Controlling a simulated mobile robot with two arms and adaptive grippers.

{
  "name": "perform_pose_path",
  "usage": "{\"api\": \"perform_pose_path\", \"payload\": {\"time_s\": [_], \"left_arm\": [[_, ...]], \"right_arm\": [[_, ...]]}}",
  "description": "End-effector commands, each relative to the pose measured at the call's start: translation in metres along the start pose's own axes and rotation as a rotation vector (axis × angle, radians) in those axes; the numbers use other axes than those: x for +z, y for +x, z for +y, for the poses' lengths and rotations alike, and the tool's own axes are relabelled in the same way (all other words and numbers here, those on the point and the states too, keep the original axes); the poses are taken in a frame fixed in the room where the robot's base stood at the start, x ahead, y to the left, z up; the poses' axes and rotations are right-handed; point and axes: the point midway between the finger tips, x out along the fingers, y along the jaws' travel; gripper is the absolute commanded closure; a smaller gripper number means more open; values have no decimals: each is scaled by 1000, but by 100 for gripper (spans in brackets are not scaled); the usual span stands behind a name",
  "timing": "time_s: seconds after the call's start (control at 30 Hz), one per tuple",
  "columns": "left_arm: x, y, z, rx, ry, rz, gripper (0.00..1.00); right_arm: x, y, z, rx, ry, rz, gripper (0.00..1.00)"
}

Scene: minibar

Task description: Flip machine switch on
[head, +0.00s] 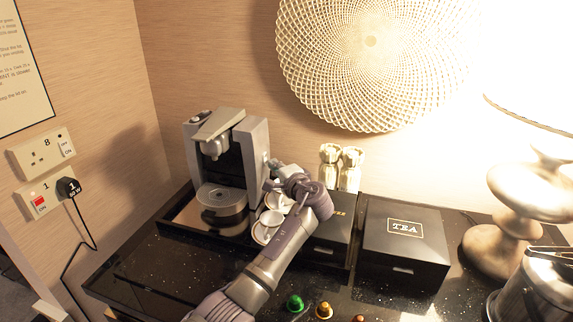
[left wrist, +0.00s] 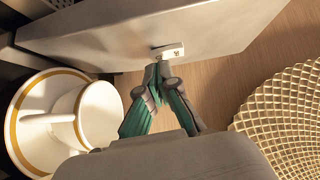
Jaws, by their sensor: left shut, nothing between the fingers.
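The grey coffee machine (head: 257,140) stands on a black tray against the back wall. Its side panel (left wrist: 130,38) fills the top of the left wrist view, with a small white switch (left wrist: 170,51) near the lower edge. My left gripper (head: 270,174) is at the machine's right side in the head view. In the left wrist view its closed fingertips (left wrist: 160,68) are right at the switch, with nothing between them; I cannot tell whether they touch it. The switch cannot be made out in the head view. My right gripper is not in view.
White cups (head: 266,232) sit beside the machine under my left arm; a gold-rimmed one (left wrist: 98,112) is close in the left wrist view. A black TEA box (head: 402,262), gold-topped jars (head: 350,165) and a lamp (head: 503,240) stand right. Colored capsules (head: 295,302) lie in front.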

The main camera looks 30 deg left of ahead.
Motion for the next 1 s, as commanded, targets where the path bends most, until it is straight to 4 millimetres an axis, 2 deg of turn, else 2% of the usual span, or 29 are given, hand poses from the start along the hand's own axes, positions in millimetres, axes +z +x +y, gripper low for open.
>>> {"api": "perform_pose_path", "payload": {"time_s": [0.4, 0.57, 0.63, 1.0], "left_arm": [[3, 3, 1, 0, 1, 1, 100], [8, 8, 7, -42, 41, 1, 100], [8, 7, 2, -47, 45, 1, 100], [9, 11, 3, -46, 45, -1, 100]], "right_arm": [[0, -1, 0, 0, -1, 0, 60], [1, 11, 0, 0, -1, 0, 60], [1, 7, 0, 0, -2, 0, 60], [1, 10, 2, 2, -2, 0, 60]]}}
